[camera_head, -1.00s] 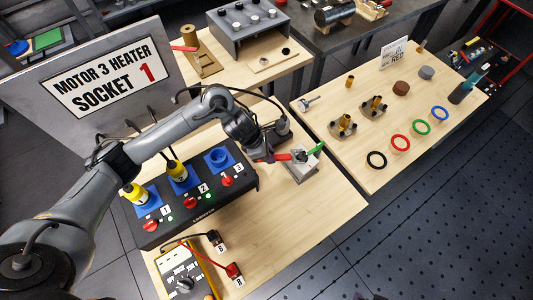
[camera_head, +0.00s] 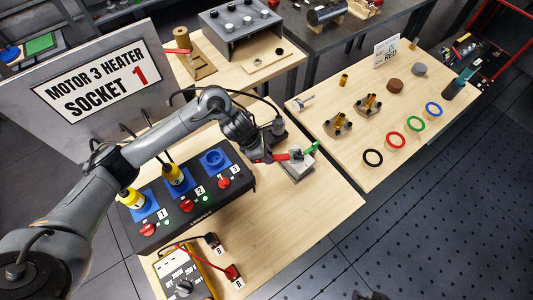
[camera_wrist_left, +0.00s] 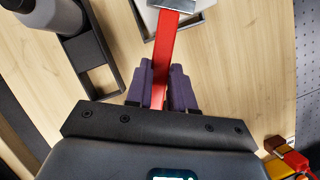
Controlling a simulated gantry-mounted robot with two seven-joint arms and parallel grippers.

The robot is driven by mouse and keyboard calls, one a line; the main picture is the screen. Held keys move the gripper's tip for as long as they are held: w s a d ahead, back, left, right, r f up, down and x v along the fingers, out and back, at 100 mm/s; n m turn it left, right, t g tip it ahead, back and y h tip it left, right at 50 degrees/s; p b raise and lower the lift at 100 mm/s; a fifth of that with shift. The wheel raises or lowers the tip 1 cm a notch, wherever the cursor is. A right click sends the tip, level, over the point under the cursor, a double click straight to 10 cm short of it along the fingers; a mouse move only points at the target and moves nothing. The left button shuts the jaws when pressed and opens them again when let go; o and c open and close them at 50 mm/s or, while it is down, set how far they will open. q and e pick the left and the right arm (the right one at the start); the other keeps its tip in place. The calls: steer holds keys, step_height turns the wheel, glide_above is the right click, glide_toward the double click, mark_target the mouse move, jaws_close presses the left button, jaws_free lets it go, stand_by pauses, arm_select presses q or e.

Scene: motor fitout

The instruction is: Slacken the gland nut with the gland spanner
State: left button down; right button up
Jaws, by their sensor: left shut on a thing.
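My left gripper (camera_head: 270,157) is shut on a red bar-like tool, the gland spanner (camera_head: 281,157). In the left wrist view, the dark purple fingers (camera_wrist_left: 166,85) close on the red spanner (camera_wrist_left: 167,45) from both sides. The spanner's far end reaches a grey block (camera_head: 300,172). A green handle-like part (camera_head: 312,147) sticks up from the block to the right. In the wrist view the block (camera_wrist_left: 180,16) is cut off at the top edge. The gland nut itself is too small or hidden to make out. My right gripper is not in view.
A black socket box (camera_head: 198,218) with blue sockets and red knobs stands left of the block. A dark holder with a grey bottle (camera_wrist_left: 50,14) is beside the gripper. A yellow meter (camera_head: 183,272) lies at the front. Bare wood (camera_head: 310,210) lies right of the box.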

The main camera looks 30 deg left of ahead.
arm_select(q)
steer(key=shift+s+d+r, duration=0.1)
steer(key=shift+s+n+p, duration=0.1)
steer(key=shift+n+p, duration=0.2)
steer(key=shift+p, duration=0.05)
steer(key=shift+s+d+n, duration=0.2)
steer(key=shift+s+n, duration=0.05)
steer(key=shift+n, duration=0.05)
steer(key=shift+d+p, duration=0.1)
steer(key=shift+p, duration=0.25)
steer(key=shift+s+d+n+t+y+p, duration=0.3)
steer(key=shift+s+n+t+p, duration=0.1)
steer(key=shift+n, duration=0.1)
stand_by(0.3)
steer(key=shift+d, duration=0.1)
